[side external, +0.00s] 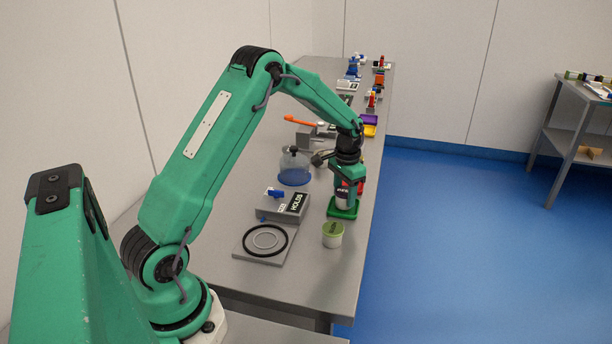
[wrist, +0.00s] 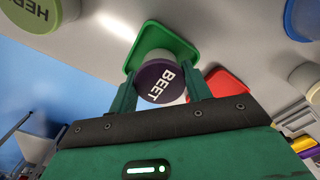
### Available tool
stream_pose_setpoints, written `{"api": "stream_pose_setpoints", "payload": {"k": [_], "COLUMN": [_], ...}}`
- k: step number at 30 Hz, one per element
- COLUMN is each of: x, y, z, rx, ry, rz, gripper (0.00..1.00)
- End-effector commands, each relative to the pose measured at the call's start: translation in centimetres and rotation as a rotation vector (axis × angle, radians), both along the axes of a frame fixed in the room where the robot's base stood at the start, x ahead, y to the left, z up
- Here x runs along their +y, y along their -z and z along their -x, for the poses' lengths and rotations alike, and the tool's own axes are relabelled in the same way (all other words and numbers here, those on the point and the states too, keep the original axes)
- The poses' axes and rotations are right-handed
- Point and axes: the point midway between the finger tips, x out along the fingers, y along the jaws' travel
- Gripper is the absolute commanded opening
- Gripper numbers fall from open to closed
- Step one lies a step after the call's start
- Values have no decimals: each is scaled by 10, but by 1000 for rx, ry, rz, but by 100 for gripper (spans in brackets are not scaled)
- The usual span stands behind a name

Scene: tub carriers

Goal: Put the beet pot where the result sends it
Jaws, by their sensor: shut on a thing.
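The beet pot (wrist: 160,84) has a dark purple lid marked BEET and sits between the two green fingers of my gripper (wrist: 160,76) in the wrist view. My gripper (side external: 345,184) is shut on it and points down. In the side view the pale lower part of the pot (side external: 342,203) shows below the fingers. A green square tray (side external: 343,212) is directly under it and also shows in the wrist view (wrist: 178,36). I cannot tell whether the pot touches the tray. A grey block with a panel reading HOLDS (side external: 296,202) and a blue part on top stands left of the tray.
A green-lidded pot (side external: 332,234) stands near the front edge. A clear dome on a blue base (side external: 294,169) and an orange-handled device (side external: 302,121) stand farther back. A red tray (wrist: 227,84) adjoins the green one.

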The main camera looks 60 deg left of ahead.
Motion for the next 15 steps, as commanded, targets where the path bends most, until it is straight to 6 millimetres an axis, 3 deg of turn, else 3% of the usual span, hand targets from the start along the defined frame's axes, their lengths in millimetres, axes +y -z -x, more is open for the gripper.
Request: {"api": "stream_pose_setpoints", "payload": {"k": [15], "x": [0], "y": [11], "z": [0], "rx": [0], "ry": [0], "rz": [0], "gripper": [25]}}
